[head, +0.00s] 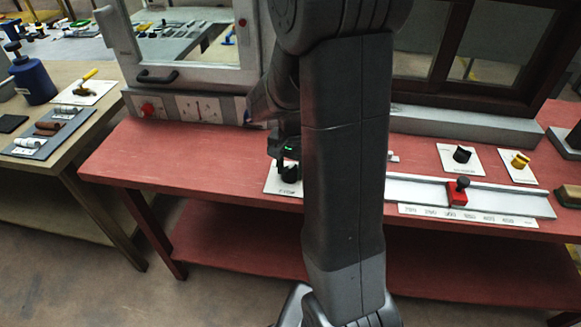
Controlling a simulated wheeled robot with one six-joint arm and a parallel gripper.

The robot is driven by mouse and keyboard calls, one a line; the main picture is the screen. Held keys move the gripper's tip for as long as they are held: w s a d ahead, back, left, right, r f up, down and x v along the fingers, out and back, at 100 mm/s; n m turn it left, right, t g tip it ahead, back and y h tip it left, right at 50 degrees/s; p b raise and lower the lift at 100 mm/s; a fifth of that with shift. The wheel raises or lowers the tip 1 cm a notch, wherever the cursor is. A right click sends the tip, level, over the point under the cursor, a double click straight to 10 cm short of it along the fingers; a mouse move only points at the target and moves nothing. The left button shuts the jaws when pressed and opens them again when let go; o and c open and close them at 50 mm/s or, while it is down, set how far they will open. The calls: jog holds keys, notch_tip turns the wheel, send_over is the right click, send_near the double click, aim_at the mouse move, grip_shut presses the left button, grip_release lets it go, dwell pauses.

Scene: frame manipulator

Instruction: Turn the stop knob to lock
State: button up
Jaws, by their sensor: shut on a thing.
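A black knob (289,174) stands on a white plate (272,186) on the red table, just left of my arm. The plate's lettering is too small to read, so I cannot confirm that this is the stop knob. My gripper (287,160) points down and is shut on this knob. My arm hides part of the gripper and the plate's right side. How far the knob is turned cannot be told.
Another black knob (462,155) and a yellow knob (520,160) stand on white plates at the right. A rail with a red slider (457,193) runs along the front. A windowed cabinet (190,60) stands behind. The red table (180,160) is clear at the left.

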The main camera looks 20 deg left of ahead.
aim_at(292, 166)
jog(key=n, duration=1)
jog(key=shift+w+n, duration=0.1)
jog(key=shift+n, duration=2.4)
jog(key=shift+h, duration=0.3)
jog(key=o, duration=1)
jog(key=r, duration=1.3)
jog(key=shift+w+r+p, duration=0.3)
jog(key=shift+r, duration=0.1)
